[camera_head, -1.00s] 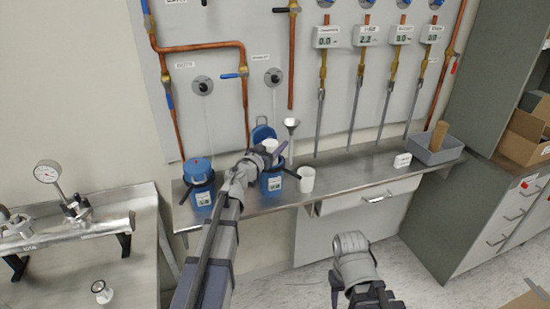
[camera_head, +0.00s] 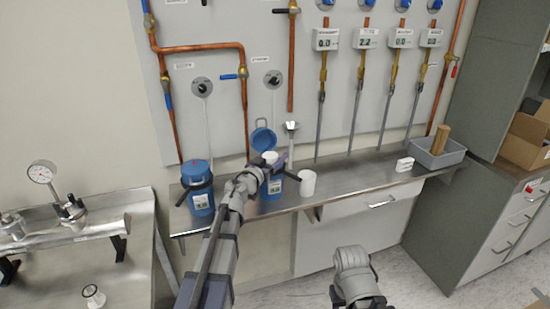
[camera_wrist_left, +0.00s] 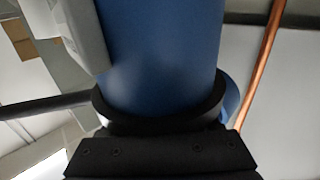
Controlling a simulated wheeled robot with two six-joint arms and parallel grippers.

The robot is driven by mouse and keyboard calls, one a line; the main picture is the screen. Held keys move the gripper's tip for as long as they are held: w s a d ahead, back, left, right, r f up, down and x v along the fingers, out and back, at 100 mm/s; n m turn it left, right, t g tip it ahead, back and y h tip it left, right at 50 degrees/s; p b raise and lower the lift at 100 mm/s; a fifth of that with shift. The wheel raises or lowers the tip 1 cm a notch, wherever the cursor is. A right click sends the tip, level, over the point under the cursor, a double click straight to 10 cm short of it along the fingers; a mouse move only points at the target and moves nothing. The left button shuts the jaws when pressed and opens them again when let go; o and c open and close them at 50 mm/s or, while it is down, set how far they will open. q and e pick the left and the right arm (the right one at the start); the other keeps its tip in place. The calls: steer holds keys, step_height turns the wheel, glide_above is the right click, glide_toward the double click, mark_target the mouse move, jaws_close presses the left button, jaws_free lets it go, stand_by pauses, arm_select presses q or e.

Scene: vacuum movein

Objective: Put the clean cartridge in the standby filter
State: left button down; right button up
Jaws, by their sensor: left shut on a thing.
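A blue filter housing (camera_head: 271,185) with a black bracket stands on the steel shelf, its blue lid (camera_head: 263,138) swung up behind it. My left gripper (camera_head: 272,163) is at its mouth, shut on the white cartridge (camera_head: 270,156). Only the cartridge's top shows; how deep it sits in the housing cannot be told. In the left wrist view a blue cylinder (camera_wrist_left: 165,55) with a black ring fills the middle; the fingertips and cartridge are not visible there. A second blue filter (camera_head: 198,183), lid shut, stands to the left. My right gripper is out of view.
A white cup-like piece (camera_head: 307,184) stands just right of the open housing, and a funnel (camera_head: 290,128) is behind it. A grey bin (camera_head: 440,153) is at the shelf's right end. Pipes and gauges cover the wall panel. A bench with a dial gauge (camera_head: 42,172) is at left.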

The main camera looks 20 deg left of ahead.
arm_select(q)
steer(key=shift+s+d+f, duration=0.2)
steer(key=shift+s+f, duration=0.15)
steer(key=shift+s, duration=0.05)
steer(key=shift+c, duration=1.5)
jaws_free()
steer(key=shift+s, duration=0.1)
steer(key=shift+o, duration=0.7)
steer(key=shift+d, duration=0.1)
steer(key=shift+o, duration=0.2)
steer(key=shift+r+p, duration=0.3)
steer(key=shift+p, duration=0.05)
steer(key=shift+s+r+p, duration=0.1)
steer(key=shift+p, duration=0.2)
steer(key=v, duration=1.1)
steer(key=shift+a, duration=0.4)
